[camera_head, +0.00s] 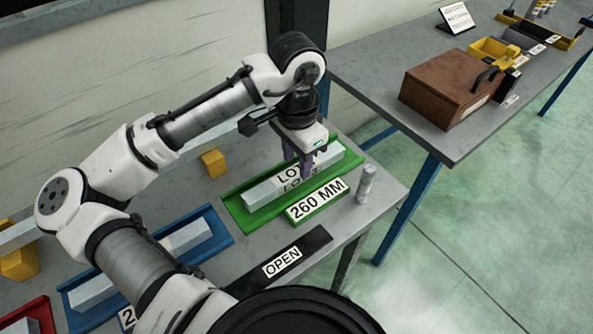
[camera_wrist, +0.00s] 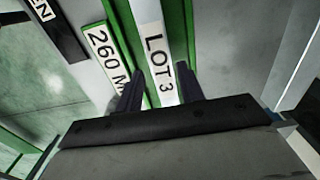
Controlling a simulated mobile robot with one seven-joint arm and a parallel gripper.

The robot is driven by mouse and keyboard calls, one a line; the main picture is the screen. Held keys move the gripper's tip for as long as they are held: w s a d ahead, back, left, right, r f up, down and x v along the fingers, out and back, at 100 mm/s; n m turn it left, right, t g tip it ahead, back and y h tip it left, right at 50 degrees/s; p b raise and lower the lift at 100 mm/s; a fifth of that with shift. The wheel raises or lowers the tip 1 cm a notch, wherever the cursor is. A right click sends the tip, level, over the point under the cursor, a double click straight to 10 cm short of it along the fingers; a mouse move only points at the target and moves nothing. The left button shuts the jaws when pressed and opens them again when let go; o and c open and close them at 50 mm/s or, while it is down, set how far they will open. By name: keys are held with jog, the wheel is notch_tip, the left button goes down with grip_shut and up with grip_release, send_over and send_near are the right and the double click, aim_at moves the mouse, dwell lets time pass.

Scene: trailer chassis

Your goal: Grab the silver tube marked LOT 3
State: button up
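The silver tube marked LOT 3 (camera_head: 262,190) lies in the green tray (camera_head: 236,208) on the grey bench. It also shows in the wrist view (camera_wrist: 150,18), with its LOT 3 label facing up. My gripper (camera_head: 303,168) points down over the tube, right of its middle in the head view. In the wrist view my gripper (camera_wrist: 160,88) is open, with one dark finger on each side of the tube's line. I cannot tell whether the fingers are down beside the tube or still above it. The fingers hide part of the label in the head view.
A 260 MM sign (camera_head: 317,199) fronts the green tray. A small grey cylinder (camera_head: 366,184) stands to its right, and a yellow block (camera_head: 213,163) behind left. A blue tray (camera_head: 221,236) and an OPEN plate (camera_head: 282,262) are nearby. A brown case (camera_head: 440,95) sits on another table.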

aim_at(297, 170)
jog(key=shift+f, duration=1.75)
jog(key=shift+w, duration=0.1)
grip_shut()
jog(key=shift+r, duration=0.1)
